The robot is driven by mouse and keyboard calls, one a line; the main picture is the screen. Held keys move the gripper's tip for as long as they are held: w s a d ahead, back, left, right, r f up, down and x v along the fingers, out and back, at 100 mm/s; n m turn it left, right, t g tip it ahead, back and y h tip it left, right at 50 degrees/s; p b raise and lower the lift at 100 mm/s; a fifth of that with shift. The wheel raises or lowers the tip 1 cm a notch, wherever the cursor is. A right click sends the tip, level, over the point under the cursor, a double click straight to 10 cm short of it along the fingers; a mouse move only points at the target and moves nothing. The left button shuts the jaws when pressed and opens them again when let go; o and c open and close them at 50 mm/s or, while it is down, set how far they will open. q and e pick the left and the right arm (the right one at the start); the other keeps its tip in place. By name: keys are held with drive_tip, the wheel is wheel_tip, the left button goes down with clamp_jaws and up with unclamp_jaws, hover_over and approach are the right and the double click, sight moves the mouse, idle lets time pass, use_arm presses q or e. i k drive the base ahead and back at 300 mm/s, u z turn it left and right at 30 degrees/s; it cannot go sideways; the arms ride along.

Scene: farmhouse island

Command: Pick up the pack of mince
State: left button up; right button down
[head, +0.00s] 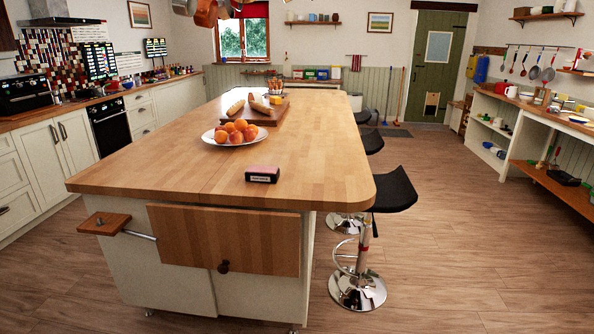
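A small dark pack with a reddish top edge (262,174), likely the pack of mince, lies on the wooden island top (310,150) near its front edge. Its label is too small to read. Neither of my grippers shows in the head view.
A white plate (209,137) of oranges stands left of and behind the pack. Behind it is a wooden board (262,117) with bread. Black bar stools (395,190) line the island's right side. The floor (440,240) to the right is clear. The island top around the pack is bare.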

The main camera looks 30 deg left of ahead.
sight(254, 173)
drive_tip(key=z, duration=0.4)
drive_tip(key=i, duration=2.65)
drive_tip(key=u, duration=0.75)
